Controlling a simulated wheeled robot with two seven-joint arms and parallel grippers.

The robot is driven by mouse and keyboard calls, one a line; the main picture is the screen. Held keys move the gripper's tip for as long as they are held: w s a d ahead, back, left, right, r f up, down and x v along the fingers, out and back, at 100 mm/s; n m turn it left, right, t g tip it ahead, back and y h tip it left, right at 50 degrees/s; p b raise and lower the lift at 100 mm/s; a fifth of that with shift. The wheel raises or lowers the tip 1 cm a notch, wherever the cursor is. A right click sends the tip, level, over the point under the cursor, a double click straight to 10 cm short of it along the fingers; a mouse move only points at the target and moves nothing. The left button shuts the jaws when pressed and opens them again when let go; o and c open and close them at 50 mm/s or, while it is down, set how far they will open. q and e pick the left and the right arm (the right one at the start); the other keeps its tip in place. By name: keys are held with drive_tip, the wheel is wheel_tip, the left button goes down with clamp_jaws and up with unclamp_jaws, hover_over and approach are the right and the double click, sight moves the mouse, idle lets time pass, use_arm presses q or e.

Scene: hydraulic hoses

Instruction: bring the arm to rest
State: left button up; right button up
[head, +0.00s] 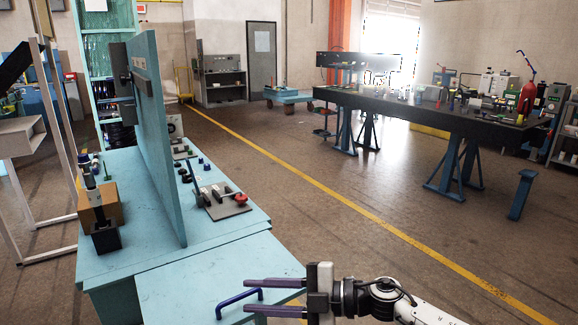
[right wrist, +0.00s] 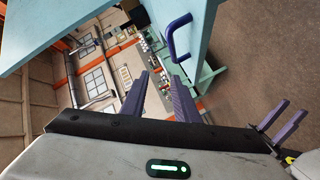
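My right gripper (head: 246,296) comes in at the bottom of the head view, its two purple fingers pointing left and spread apart with nothing between them. In the right wrist view its fingers (right wrist: 158,84) also stand apart, with an empty gap. A blue bar handle (head: 240,296) on the light-blue bench lies close to the fingertips in the head view. In the right wrist view the handle (right wrist: 172,38) is beyond the fingertips and not gripped. Two purple fingers that look like my left gripper's (right wrist: 286,120) show spread apart at the right wrist view's right edge; the head view does not show them.
The light-blue bench (head: 215,262) with its upright panel (head: 158,130) stands left of my right gripper. A grey plate (head: 222,204) with a red knob lies on it. A long dark table (head: 430,108) stands at the back right. The floor between is open.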

drive_tip(key=s+d+f+m+t+h, duration=0.4)
drive_tip(key=d+f+m+t, duration=0.15)
drive_tip(key=f+m, duration=0.35)
drive_tip(key=s+d+f+m+t+h, duration=0.4)
drive_tip(key=s+f+m+t, duration=0.15)
drive_tip(key=m, duration=0.55)
drive_tip(key=s+d+f+m+g+h, duration=0.2)
drive_tip(key=s+d+f+h, duration=0.1)
drive_tip(key=s+d+f, duration=0.3)
drive_tip(key=s+d+f+m+g+h, duration=0.2)
drive_tip(key=s+d+f, duration=0.5)
drive_tip(key=s, duration=0.4)
drive_tip(key=shift+s+f+m+g+h, duration=0.3)
drive_tip(key=shift+m+g+h, duration=0.15)
drive_tip(key=shift+g, duration=0.25)
drive_tip(key=shift+d, duration=0.15)
